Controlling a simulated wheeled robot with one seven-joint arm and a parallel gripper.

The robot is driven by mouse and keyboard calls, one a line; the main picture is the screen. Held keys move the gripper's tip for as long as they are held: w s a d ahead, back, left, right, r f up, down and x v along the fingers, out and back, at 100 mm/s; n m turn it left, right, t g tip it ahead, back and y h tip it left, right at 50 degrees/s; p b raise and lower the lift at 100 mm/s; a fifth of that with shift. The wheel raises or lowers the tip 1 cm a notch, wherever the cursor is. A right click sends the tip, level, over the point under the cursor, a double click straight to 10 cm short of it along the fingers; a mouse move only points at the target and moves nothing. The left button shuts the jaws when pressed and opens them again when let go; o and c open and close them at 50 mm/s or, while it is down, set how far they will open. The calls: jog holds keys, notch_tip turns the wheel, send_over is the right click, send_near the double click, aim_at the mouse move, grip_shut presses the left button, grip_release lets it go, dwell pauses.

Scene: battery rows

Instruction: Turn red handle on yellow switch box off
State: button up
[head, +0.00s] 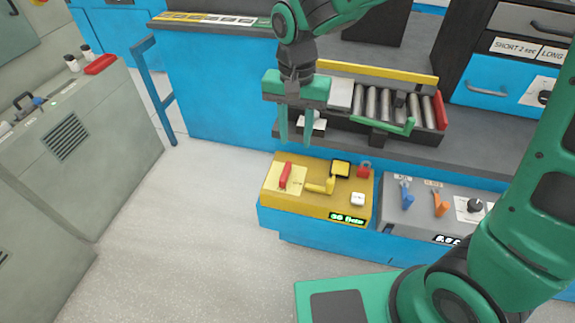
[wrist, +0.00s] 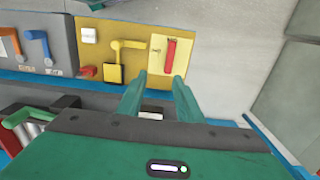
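The yellow switch box (head: 318,204) sits on a blue base in front of the counter, with its top facing up. The red handle (head: 286,174) stands on a pale yellow plate at the box's left side. It also shows in the wrist view (wrist: 170,53), aligned with the plate's long side. My gripper (head: 296,142) is above and just behind the box's back left, pointing down. Its two green fingers are apart with nothing between them. In the wrist view my gripper (wrist: 158,78) has its fingertips short of the red handle, not touching it.
A yellow lever (head: 322,186), a red padlock-like part (head: 364,169) and a white button (head: 358,199) share the box top. A grey panel (head: 428,207) with blue and orange switches stands to its right. A roller conveyor (head: 385,105) lies behind. Floor at left is clear.

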aim_at(286, 170)
jog(key=f, duration=0.3)
jog(key=a+f, duration=0.1)
jog(key=f, duration=0.3)
jog(key=a+f, duration=0.1)
jog(key=f, duration=0.3)
jog(key=shift+s+a+f, duration=0.1)
jog(key=shift+f, duration=0.1)
